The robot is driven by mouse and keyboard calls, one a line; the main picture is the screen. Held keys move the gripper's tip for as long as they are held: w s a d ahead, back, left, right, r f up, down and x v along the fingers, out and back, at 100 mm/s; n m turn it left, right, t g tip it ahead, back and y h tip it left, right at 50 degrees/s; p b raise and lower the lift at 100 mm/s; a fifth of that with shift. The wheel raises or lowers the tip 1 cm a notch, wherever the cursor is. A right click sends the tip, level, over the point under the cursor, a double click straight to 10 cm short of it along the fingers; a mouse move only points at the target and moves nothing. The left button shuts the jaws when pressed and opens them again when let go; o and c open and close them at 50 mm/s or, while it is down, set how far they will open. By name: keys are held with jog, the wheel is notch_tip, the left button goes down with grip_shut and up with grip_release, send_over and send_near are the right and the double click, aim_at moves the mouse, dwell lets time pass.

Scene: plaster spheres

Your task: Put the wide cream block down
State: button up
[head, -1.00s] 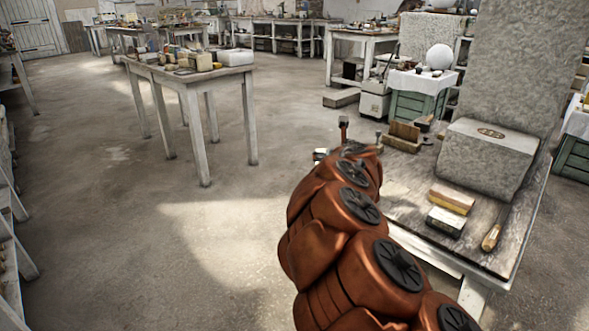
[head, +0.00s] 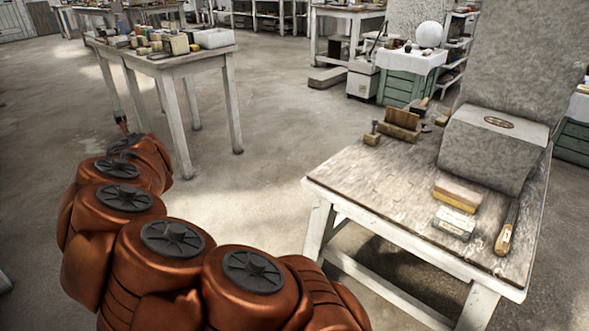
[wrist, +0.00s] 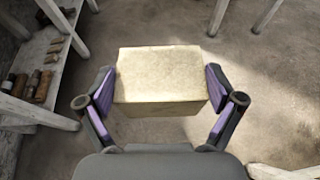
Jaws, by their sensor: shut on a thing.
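The wide cream block (wrist: 160,75) is between the two fingers of my gripper (wrist: 160,88) in the wrist view. The purple-lined fingers press on its left and right sides. The block is held in the air, with concrete floor seen beyond it. In the head view my arm reaches to the left, toward the far-left table, and the block is hidden there behind the arm.
A wooden table (head: 370,190) on the right bears a large grey stone block (head: 490,150), small blocks and tools. A crowded white-legged table (head: 165,62) stands at the back left. A green cabinet (head: 405,80) with a white sphere (head: 428,34) is behind. Floor between the tables is clear.

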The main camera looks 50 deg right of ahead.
jog(key=s+d+f+m+g+h+b, duration=0.1)
jog(key=s+d+f+m+h, duration=0.15)
jog(key=s+d, duration=0.45)
jog(key=s+d+f+m+g+h+b, duration=0.1)
jog(key=s+d+m+g+h, duration=0.2)
jog(key=d, duration=0.8)
jog(key=s+d+f+m+h+b, duration=0.1)
jog(key=s+d+f+m+h, duration=0.25)
jog(key=d, duration=0.55)
jog(key=s+d+f+m+g+h+b, duration=0.15)
jog(key=s+d+m+g, duration=0.3)
jog(key=s+d, duration=0.65)
jog(key=s+d+m+g+h+b, duration=0.15)
jog(key=s+d+m+g, duration=0.3)
jog(key=s, duration=1.15)
jog(key=shift+n+h, duration=0.4)
jog(key=shift+n, duration=0.1)
jog(key=w+d, duration=0.3)
jog(key=w+d+f+b, duration=0.1)
jog(key=w+d, duration=0.2)
jog(key=w+d+b, duration=0.1)
jog(key=w+d, duration=0.2)
jog(key=d, duration=0.1)
jog(key=shift+w+f, duration=0.25)
jog(key=shift+w, duration=0.05)
jog(key=shift+w+d+b, duration=0.35)
jog(key=shift+w+d, duration=0.1)
